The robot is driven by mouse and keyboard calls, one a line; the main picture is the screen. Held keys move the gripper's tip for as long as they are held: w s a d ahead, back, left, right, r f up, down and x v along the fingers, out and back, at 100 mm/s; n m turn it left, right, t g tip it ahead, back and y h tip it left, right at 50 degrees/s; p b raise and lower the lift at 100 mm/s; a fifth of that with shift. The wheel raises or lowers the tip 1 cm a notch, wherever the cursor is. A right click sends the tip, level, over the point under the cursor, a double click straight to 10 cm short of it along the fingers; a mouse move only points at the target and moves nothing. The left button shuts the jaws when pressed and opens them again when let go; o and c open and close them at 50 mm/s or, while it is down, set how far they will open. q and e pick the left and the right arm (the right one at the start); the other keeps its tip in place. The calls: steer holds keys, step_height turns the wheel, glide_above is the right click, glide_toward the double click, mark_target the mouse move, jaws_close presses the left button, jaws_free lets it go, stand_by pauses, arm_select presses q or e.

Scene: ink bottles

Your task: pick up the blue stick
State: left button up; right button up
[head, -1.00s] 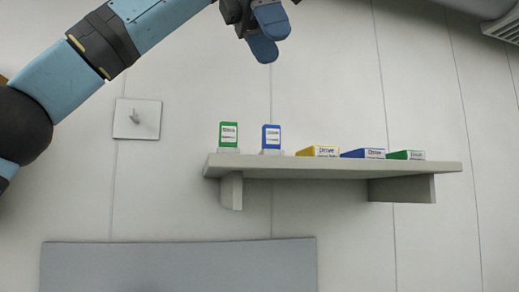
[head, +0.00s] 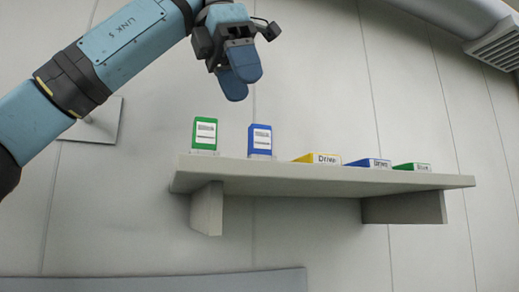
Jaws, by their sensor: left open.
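A blue box-shaped piece (head: 260,140) with a white label stands upright in a pale holder on the wall shelf (head: 330,179). I cannot tell from the picture which of the two is the blue stick. My left gripper (head: 240,82) hangs above the shelf, fingers pointing down, above and slightly left of the upright blue piece. It is open, empty and apart from every piece. My right gripper is not in view.
A green piece (head: 205,135) stands upright left of the upright blue one. A yellow piece (head: 316,158) and another green piece (head: 411,167) lie on the shelf to the right. A wall plate (head: 95,122) is behind my left arm. The air above the shelf's right half is clear.

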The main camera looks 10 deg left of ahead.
mark_target(259, 126)
arm_select(q)
steer(key=x, duration=0.3)
steer(key=shift+f+p, duration=0.2)
steer(key=shift+p, duration=0.1)
steer(key=p+x, duration=0.1)
steer(key=x, duration=0.3)
steer(key=shift+w+f, duration=0.15)
steer(key=shift+f, duration=0.05)
steer(key=shift+w+f, duration=0.1)
steer(key=shift+f, duration=0.05)
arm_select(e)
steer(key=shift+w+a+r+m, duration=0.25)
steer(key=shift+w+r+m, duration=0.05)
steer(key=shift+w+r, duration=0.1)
arm_select(q)
steer(key=shift+s, duration=0.25)
steer(key=c, duration=0.4)
steer(key=shift+d, duration=0.1)
steer(key=c, duration=0.5)
steer(key=shift+w, duration=0.1)
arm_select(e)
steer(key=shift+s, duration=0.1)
